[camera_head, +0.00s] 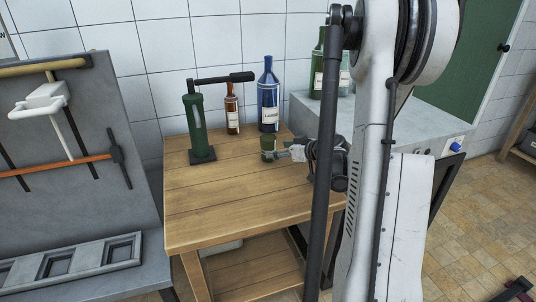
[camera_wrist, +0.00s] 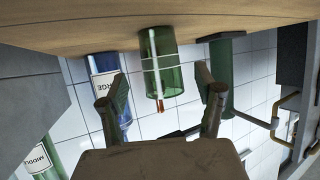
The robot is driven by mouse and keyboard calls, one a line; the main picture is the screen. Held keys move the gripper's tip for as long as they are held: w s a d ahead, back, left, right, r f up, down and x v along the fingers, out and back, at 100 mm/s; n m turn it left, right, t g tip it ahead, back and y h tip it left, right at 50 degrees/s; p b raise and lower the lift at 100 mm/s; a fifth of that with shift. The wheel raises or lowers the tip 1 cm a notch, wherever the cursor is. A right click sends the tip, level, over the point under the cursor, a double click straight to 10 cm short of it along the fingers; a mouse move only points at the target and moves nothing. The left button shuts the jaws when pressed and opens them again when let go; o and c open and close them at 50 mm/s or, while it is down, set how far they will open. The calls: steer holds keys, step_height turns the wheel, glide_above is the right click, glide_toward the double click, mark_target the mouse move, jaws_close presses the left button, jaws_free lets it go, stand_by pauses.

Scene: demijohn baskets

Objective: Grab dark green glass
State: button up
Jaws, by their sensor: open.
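The dark green glass (camera_head: 268,150) stands on the wooden table, near its right side. In the wrist view, which is upside down, the glass (camera_wrist: 174,75) is centred ahead of my gripper (camera_wrist: 160,98). The two fingers are spread, one on each side of the glass in the picture, with nothing held. A thin white and reddish thing shows in or through the glass; I cannot tell which. In the head view my gripper (camera_head: 290,152) is close to the right of the glass, partly hidden by my arm. I cannot tell whether they touch.
A dark green corking tool (camera_head: 197,125) with a black lever stands left of the glass on the table (camera_head: 215,205). A small brown bottle (camera_head: 232,112) and a blue bottle (camera_head: 268,98) stand behind. Green bottles (camera_head: 317,75) stand on a grey cabinet. The table's front is clear.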

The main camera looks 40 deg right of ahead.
mark_target(274, 146)
steer(key=shift+r+b+x, duration=0.2)
steer(key=shift+b+x, duration=0.25)
steer(key=shift+x, duration=1)
steer(key=shift+r+b+x, duration=0.2)
steer(key=shift+b+x, duration=0.2)
steer(key=shift+x, duration=1)
steer(key=shift+w, duration=0.2)
steer(key=c, duration=1.4)
